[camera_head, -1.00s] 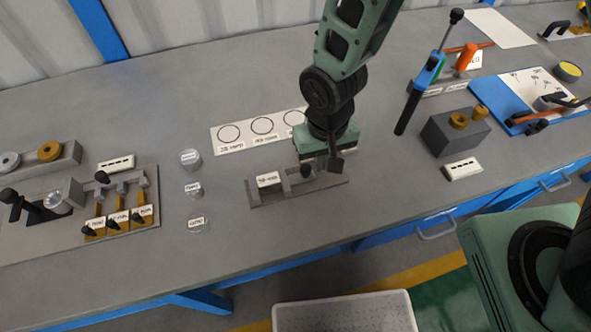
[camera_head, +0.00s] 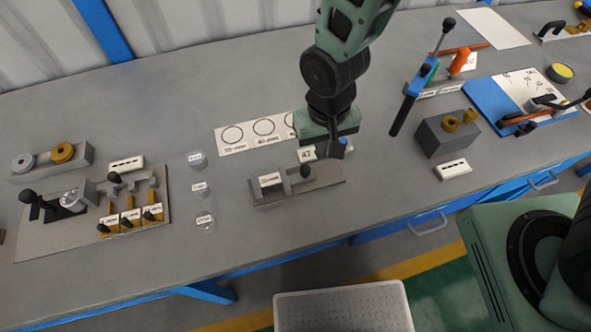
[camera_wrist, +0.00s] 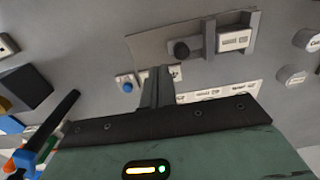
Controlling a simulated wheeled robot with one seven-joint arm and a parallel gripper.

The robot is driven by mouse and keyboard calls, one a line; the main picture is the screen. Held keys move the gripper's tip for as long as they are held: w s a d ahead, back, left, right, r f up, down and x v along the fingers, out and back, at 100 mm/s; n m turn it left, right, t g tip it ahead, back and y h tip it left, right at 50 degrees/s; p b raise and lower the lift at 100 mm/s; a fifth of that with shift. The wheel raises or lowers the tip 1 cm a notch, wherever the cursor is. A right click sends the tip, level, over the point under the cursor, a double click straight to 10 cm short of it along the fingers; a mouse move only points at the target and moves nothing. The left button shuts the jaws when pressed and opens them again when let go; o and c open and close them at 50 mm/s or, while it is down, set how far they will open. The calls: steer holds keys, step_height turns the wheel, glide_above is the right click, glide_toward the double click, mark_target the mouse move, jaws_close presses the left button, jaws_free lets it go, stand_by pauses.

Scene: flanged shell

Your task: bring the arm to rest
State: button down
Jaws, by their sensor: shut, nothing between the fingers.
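My gripper (camera_head: 336,150) hangs from the dark wrist and green mount, above the bench at the back edge of a grey fixture. In the wrist view its two dark fingers (camera_wrist: 158,88) are together with nothing between them. The grey fixture (camera_head: 325,184) has a labelled block and a dark knob and lies on the bench just in front of the gripper; it also shows in the wrist view (camera_wrist: 150,45), apart from the fingertips.
A white card with circles (camera_head: 244,137) lies behind the fixture. Several clear labelled discs (camera_head: 200,188) stand to its left, near a plate of levers (camera_head: 75,230). A blue-and-black upright tool (camera_head: 412,95) and a grey block (camera_head: 445,137) stand to the right.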

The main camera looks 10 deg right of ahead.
stand_by(0.3)
steer(key=s+d+r+n, duration=0.2)
steer(key=s+r, duration=0.4)
steer(key=r, duration=0.2)
steer(key=s+d+r+n+b, duration=0.1)
steer(key=s+d+r+n, duration=0.2)
steer(key=r, duration=0.6)
steer(key=s, duration=0.2)
steer(key=shift+s+r+n+y, duration=0.15)
steer(key=shift+s+n+y, duration=0.15)
steer(key=shift+s, duration=0.1)
